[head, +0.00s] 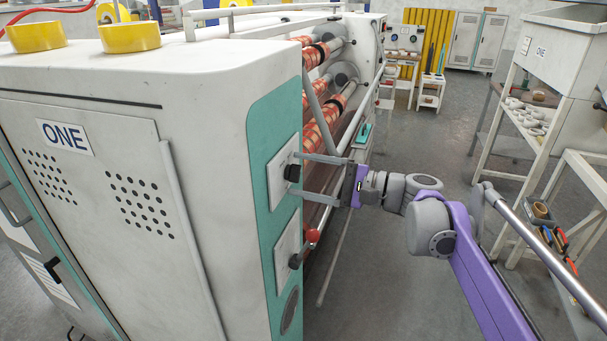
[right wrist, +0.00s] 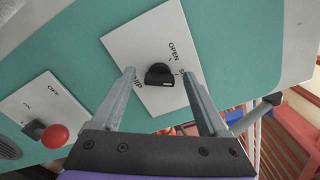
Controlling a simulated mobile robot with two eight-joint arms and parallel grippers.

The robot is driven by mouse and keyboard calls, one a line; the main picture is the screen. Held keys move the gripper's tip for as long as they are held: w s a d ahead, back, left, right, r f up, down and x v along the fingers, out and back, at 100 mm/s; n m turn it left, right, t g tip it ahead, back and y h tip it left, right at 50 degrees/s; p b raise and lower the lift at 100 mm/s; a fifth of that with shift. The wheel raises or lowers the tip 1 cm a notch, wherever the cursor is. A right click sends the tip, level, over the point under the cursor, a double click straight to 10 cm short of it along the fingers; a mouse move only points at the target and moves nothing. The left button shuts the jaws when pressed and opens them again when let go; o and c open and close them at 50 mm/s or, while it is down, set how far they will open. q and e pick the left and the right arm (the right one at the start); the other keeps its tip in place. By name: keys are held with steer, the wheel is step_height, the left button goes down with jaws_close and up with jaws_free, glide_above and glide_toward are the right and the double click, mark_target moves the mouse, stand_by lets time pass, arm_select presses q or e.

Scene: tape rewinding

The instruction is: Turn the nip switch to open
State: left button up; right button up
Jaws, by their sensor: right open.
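The nip switch (head: 292,173) is a black knob on a white plate on the teal end panel of the machine marked ONE. In the right wrist view the knob (right wrist: 159,75) sits near the plate's middle, beside the word OPEN and other, partly hidden lettering. My right gripper (head: 297,174) is open, pointing at the panel. In the right wrist view its two fingers (right wrist: 158,82) stand on either side of the knob, with a visible gap to it on both sides. Whether the fingertips touch the plate is unclear. My left gripper is not in view.
Below the nip switch is a second plate with a red-ball lever (head: 313,235), marked OFF and ON in the right wrist view (right wrist: 55,135). Orange-patterned rollers (head: 325,120) lie behind the panel.

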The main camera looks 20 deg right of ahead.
steer(key=shift+w+a, duration=0.15)
jaws_close()
stand_by(0.4)
